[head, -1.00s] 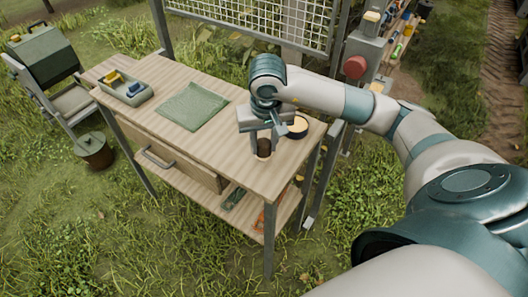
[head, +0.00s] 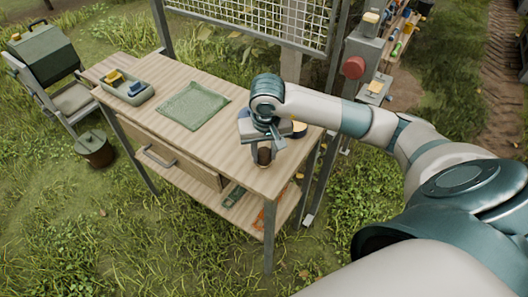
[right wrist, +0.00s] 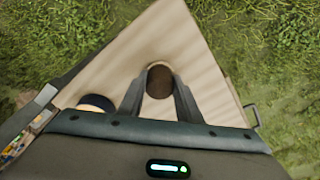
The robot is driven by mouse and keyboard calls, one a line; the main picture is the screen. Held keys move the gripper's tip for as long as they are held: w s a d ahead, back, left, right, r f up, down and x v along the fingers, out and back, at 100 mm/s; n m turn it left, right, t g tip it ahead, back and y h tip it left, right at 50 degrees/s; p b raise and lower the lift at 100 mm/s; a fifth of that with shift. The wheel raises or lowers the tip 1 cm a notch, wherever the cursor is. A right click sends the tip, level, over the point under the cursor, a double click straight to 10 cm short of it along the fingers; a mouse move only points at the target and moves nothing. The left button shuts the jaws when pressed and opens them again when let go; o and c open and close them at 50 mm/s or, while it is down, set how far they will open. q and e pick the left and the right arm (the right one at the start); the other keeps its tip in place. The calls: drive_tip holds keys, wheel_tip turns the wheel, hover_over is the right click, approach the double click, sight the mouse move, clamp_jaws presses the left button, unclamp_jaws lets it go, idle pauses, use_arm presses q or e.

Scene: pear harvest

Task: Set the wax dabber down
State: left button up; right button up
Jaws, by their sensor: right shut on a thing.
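The wax dabber (head: 264,156), a small dark brown round-ended piece, is at the near right part of the wooden table (head: 215,150). My right gripper (head: 262,151) points down from above and is shut on it. In the right wrist view the dabber's brown round top (right wrist: 160,82) shows between the two fingertips (right wrist: 160,88). Whether its lower end touches the tabletop I cannot tell. A round dark tin with a pale filling (head: 299,130) stands just right of the gripper, partly hidden by it; it also shows in the right wrist view (right wrist: 97,103). My left gripper is not in view.
A green cloth (head: 194,105) lies mid-table, and a grey tray (head: 127,92) with yellow and blue items sits at the far left. The tabletop between cloth and front edge is clear. A grey post with a red button (head: 354,67) stands beyond the right end.

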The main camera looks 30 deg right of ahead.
sight(264, 152)
drive_tip(key=o, duration=0.9)
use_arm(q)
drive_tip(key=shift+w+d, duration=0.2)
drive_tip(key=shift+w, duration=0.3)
use_arm(e)
drive_tip(key=shift+o, duration=0.2)
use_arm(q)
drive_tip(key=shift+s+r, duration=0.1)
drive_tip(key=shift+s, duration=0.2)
use_arm(e)
drive_tip(key=shift+r, duration=0.15)
wheel_tip(264, 152, up, 3)
drive_tip(key=shift+s+a+b, duration=0.1)
drive_tip(key=shift+s+b, duration=0.05)
drive_tip(key=shift+b, duration=0.4)
drive_tip(key=shift+s+r, duration=0.15)
drive_tip(key=shift+r, duration=0.6)
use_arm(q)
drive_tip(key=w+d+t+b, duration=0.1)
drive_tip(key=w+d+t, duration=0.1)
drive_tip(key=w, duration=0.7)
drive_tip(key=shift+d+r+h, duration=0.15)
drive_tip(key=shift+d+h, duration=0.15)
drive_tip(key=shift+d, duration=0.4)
use_arm(e)
wheel_tip(264, 152, up, 7)
drive_tip(key=s, duration=0.1)
drive_tip(key=shift+a, duration=0.3)
